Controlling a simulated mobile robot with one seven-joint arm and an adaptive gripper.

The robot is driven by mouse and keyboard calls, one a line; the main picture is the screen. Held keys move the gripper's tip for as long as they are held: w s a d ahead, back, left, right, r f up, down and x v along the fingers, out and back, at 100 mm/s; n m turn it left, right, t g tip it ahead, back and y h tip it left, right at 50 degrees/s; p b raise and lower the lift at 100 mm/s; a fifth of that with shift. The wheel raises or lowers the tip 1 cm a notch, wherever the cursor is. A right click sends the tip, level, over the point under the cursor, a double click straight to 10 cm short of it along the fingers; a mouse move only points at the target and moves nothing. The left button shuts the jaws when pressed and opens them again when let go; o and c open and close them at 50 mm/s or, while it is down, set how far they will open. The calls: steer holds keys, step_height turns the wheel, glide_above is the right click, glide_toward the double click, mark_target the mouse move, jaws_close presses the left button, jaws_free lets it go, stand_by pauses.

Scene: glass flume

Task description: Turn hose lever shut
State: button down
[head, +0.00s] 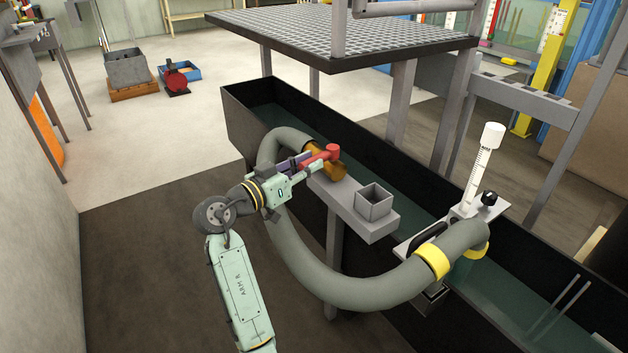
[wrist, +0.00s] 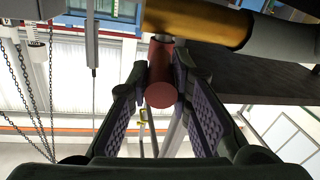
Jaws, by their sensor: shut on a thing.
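The hose lever (head: 318,158) is red and sits on a brass valve body (head: 328,172) at the upper end of the thick grey hose (head: 345,290). In the wrist view, the round end of the red lever (wrist: 160,92) lies between my two finger pads, below the brass body (wrist: 196,22). My gripper (head: 302,163) is shut on the lever, and it also shows in the wrist view (wrist: 163,95). The finger covers part of the lever in the head view. I cannot tell the exact angle of the lever to the hose line.
A grey shelf (head: 372,228) with a small open square box (head: 375,203) stands right of the valve. The dark flume trough (head: 265,118) runs behind.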

steer(key=shift+w+a+f+m+g+h+b, duration=0.1)
steer(key=shift+w+a+m+g+h+b, duration=0.2)
steer(key=shift+m+g+h+b, duration=0.25)
steer(key=shift+w+a+f+m+g+h+b, duration=0.1)
steer(key=shift+w+a+m+g+h+b, duration=0.2)
steer(key=shift+m+g+h, duration=0.35)
steer(key=c, duration=1.4)
jaws_free()
steer(key=shift+r, duration=0.1)
steer(key=shift+c, duration=0.2)
